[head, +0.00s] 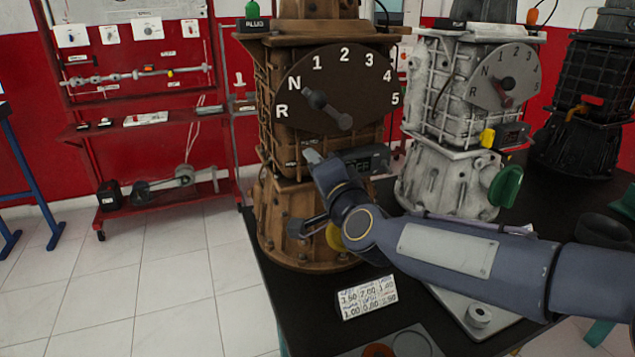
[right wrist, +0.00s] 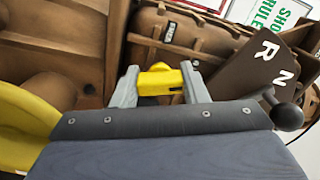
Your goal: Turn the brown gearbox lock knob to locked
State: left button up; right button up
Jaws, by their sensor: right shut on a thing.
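The brown gearbox (head: 284,215) stands upright at the near end of the dark table, with a dial plate (head: 352,75) marked R, N and 1 to 5 and a dark lever on it. My right gripper (head: 313,157) reaches in from the right to the gearbox body below the dial. In the right wrist view, the right gripper (right wrist: 160,86) is shut on a yellow lock knob (right wrist: 161,71), with one finger on each side. In the head view the knob is hidden behind the gripper. A small label (right wrist: 170,31) beside it is too small to read. My left gripper is not in view.
A white gearbox (head: 426,175) with a yellow knob (head: 487,138) and green handle stands to the right, a black one (head: 570,140) beyond. A number card (head: 367,297) lies in front. A yellow part (right wrist: 25,115) sits close left in the wrist view.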

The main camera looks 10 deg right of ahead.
jog(key=shift+m+b, duration=1.15)
jog(key=shift+m, duration=0.75)
jog(key=o, duration=1)
jog(key=s, duration=0.2)
jog(key=s+d, duration=0.1)
jog(key=s, duration=0.4)
jog(key=shift+s+d+p, duration=0.25)
jog(key=shift+s+p, duration=0.05)
jog(key=shift+p, duration=0.05)
